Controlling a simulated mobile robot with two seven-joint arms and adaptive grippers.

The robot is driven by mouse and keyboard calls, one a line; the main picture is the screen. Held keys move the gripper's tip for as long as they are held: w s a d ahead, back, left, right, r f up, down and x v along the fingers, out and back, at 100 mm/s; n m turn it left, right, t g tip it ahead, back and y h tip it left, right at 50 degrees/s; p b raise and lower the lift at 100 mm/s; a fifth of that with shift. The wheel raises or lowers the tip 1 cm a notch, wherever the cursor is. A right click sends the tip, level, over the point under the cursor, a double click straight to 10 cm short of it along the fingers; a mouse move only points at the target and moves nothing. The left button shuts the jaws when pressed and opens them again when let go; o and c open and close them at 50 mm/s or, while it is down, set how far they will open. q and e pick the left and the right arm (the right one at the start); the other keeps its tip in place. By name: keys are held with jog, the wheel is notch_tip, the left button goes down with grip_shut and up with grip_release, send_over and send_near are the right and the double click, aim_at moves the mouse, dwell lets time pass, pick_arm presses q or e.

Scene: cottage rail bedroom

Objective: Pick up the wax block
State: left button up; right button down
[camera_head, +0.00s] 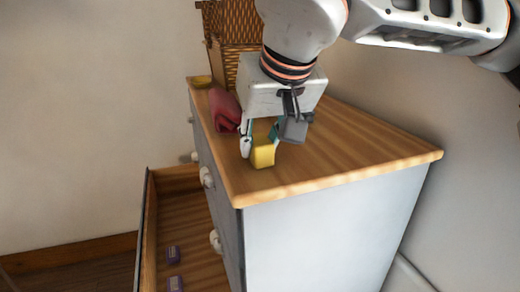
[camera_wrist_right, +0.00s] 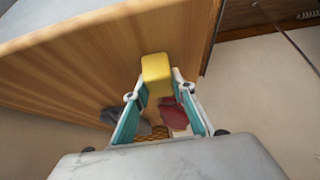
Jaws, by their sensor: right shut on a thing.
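The wax block (camera_head: 263,157) is a small yellow block near the front corner of the dresser top. It also shows in the right wrist view (camera_wrist_right: 156,74), at the far end of the fingers. My right gripper (camera_head: 260,142) comes down from above and is shut on the block, with a finger on either side. In the right wrist view the two teal-padded fingers (camera_wrist_right: 158,95) meet the block's sides. I cannot tell whether the block's underside touches the wood. My left gripper is not in view.
The wooden dresser top (camera_head: 365,140) is clear to the right. A red cloth-like item (camera_head: 224,108) lies behind the gripper, with a wicker basket (camera_head: 232,50) at the back. An open drawer (camera_head: 195,225) at lower left holds small purple items (camera_head: 173,254).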

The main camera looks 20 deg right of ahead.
aim_at(260, 139)
jog(key=shift+r, duration=0.15)
notch_tip(260, 139, up, 20)
jog(key=p, duration=0.3)
dwell(0.4)
jog(key=c, duration=2.7)
grip_release()
